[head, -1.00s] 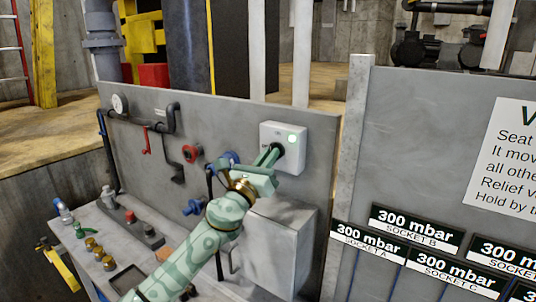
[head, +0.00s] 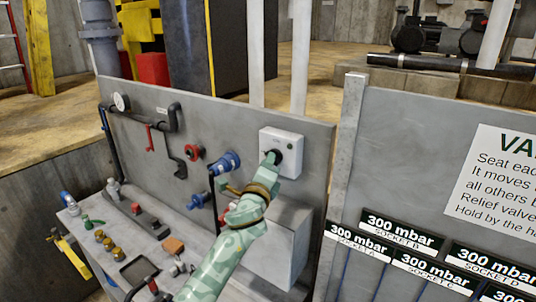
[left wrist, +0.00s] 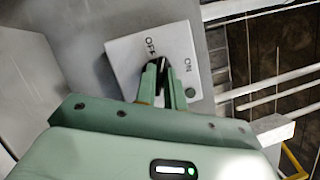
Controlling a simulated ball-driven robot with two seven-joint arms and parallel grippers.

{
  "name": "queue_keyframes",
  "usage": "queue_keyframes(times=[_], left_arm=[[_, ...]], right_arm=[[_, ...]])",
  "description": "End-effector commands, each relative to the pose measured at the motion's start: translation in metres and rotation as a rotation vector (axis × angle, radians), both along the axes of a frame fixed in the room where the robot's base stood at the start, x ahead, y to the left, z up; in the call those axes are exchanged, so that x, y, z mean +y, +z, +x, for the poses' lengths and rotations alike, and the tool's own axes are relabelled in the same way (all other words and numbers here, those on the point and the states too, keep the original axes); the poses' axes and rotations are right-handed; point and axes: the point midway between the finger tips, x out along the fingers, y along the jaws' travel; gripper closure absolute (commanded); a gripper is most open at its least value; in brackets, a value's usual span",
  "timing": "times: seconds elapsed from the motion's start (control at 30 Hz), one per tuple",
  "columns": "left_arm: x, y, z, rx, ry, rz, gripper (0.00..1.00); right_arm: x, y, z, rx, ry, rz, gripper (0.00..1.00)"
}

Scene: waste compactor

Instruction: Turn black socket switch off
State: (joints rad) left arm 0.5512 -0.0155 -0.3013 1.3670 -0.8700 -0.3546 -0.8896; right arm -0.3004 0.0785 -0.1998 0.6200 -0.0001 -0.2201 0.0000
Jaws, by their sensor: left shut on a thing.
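A white switch box (head: 291,137) is mounted on the grey upright panel, and it also shows in the left wrist view (left wrist: 130,55). Its black switch knob (left wrist: 166,68) sits between my left gripper's fingers, below the OFF and ON labels. My left gripper (head: 271,160) is shut on the knob, with its green fingers (left wrist: 165,83) on either side of it. The fingers hide much of the knob. The small round lamp (left wrist: 191,93) on the box looks dark green and unlit. My right gripper is not in view.
Blue sockets (head: 226,164) and a red valve wheel (head: 194,152) stick out of the panel left of my left arm. A grey box (head: 282,245) stands below the switch. A bench (head: 115,238) holds several small fittings. A sign panel (head: 400,175) stands at right.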

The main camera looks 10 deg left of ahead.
Motion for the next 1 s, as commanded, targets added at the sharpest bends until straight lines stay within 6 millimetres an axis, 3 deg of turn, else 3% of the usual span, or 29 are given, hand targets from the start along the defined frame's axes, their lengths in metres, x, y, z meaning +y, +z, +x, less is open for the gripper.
queue_keyframes(times=[0.1,0.5,1.0], left_arm=[[-0.001,0.005,0.0,0.044,0.0,-0.1,1.0],[0.0,0.004,0.0,0.15,0.001,-0.361,1.0],[0.0,0.001,0.0,0.191,0.0,-0.461,1.0]], right_arm=[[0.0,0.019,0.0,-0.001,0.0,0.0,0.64],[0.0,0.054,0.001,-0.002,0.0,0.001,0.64],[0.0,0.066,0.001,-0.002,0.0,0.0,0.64]])
